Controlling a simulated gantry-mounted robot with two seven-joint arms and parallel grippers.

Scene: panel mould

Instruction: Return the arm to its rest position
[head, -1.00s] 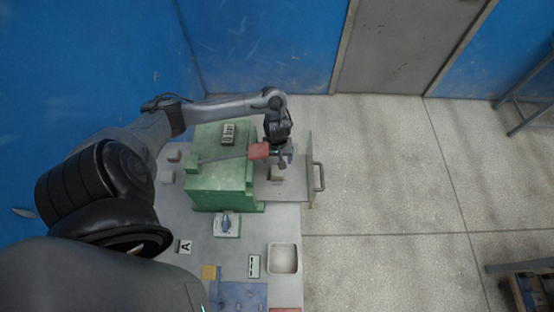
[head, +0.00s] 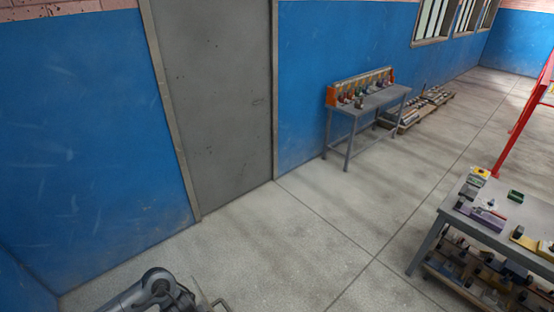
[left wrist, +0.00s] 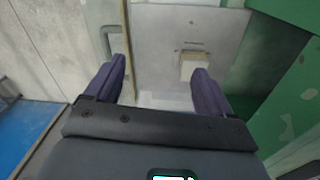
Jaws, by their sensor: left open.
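My left arm (head: 155,290) shows only in part, at the bottom left edge of the head view; its gripper is out of that view. In the left wrist view my left gripper (left wrist: 157,68) is open, its two purple fingers wide apart. Nothing is held between them. Beyond the fingers is a light grey metal surface (left wrist: 160,35) with a small pale block (left wrist: 193,64) near the right finger. My right arm and gripper show in neither view.
An upright panel with a handle (left wrist: 112,42) stands beside the left finger. A green body (left wrist: 290,105) is close on the right. In the head view, a grey door (head: 215,100), open floor (head: 270,240), a rack table (head: 365,103) and a cluttered workbench (head: 500,225) are farther off.

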